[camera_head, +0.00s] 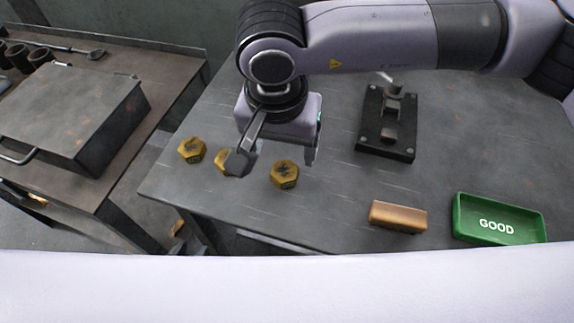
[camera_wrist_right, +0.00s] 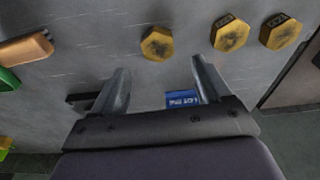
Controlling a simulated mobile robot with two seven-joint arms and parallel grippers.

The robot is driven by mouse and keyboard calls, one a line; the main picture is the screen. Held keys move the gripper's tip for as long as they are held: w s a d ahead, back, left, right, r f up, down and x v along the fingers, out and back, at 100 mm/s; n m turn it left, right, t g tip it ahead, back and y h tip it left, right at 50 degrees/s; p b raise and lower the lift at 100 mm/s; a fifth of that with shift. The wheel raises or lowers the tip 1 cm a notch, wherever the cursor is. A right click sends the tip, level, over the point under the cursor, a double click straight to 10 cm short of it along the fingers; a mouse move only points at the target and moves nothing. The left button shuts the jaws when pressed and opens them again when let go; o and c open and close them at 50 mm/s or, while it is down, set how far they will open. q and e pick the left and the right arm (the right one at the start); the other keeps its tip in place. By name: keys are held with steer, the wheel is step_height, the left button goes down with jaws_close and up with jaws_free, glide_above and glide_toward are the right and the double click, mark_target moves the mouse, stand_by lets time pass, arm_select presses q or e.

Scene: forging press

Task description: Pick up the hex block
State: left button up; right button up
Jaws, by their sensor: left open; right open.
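Several views of yellow-brown hex blocks show three in a row on the grey table: a left hex block (camera_head: 192,150), a middle hex block (camera_head: 223,163) partly hidden by a finger, and a right hex block (camera_head: 285,174). In the right wrist view, the right hex block (camera_wrist_right: 157,43) lies beyond the fingertips, roughly in line with the gap. The middle hex block (camera_wrist_right: 230,33) and left hex block (camera_wrist_right: 281,31) lie to its right. My right gripper (camera_head: 277,158) is open and empty above the blocks; it also shows in the wrist view (camera_wrist_right: 163,75). My left gripper is out of view.
A copper-coloured bar (camera_head: 397,216) and a green GOOD tray (camera_head: 498,220) lie at the table's right front. A black fixture (camera_head: 388,125) stands behind them. A blue labelled item (camera_wrist_right: 182,98) shows between the fingers. A side bench with a metal box (camera_head: 75,115) stands left.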

mark_target(284, 170)
step_height(284, 170, down, 6)
steer(key=shift+d+r+p, duration=0.1)
steer(key=shift+r+p, duration=0.05)
steer(key=shift+p, duration=0.4)
steer(key=shift+w, duration=0.1)
steer(key=c, duration=1.4)
